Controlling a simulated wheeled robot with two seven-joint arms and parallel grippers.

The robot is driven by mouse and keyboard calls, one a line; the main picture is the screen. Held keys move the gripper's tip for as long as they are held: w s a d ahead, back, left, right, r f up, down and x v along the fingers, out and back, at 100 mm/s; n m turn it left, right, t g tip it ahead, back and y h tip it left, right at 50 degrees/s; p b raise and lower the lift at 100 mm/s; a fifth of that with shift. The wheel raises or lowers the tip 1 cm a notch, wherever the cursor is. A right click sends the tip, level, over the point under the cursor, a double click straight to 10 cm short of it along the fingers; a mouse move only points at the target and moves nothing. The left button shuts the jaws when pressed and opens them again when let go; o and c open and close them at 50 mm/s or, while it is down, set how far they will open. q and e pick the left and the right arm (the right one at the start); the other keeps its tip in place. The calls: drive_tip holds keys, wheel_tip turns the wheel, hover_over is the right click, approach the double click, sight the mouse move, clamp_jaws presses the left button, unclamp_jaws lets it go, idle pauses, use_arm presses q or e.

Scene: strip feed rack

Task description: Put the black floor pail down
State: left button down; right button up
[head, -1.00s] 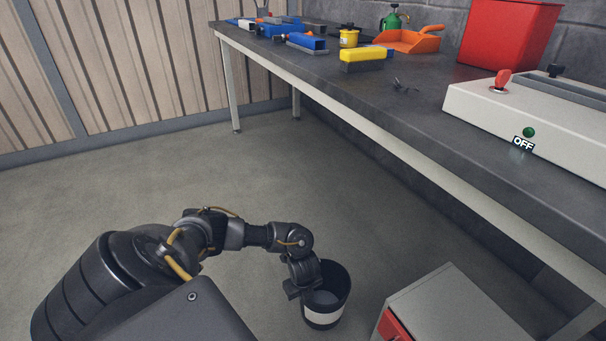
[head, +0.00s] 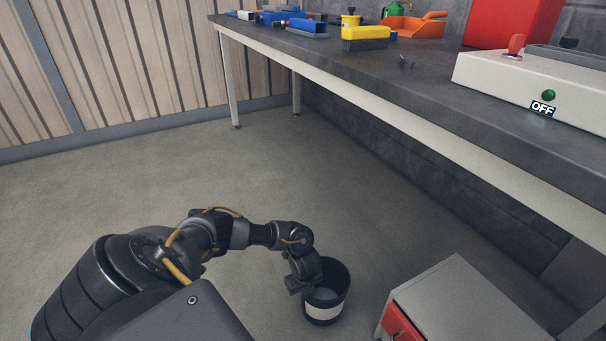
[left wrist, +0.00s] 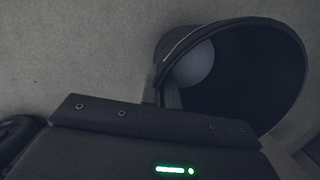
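The black floor pail (head: 324,311) has a pale band round its side and shows low in the middle of the head view, upright over the floor. My left gripper (head: 305,287) is at the left side of its rim. In the left wrist view the gripper's fingers (left wrist: 164,90) lie on both sides of the pail's wall, shut on the rim. The pail's dark open mouth (left wrist: 240,85) fills the right of that view, with a pale grey round patch inside. I cannot tell whether its base touches the floor. My right gripper is not in view.
A grey cabinet (head: 455,295) with a red drawer front stands close right of the pail. The floor left of and behind the pail is clear.

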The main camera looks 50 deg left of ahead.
use_arm(q)
drive_tip(key=c, duration=1.7)
unclamp_jaws()
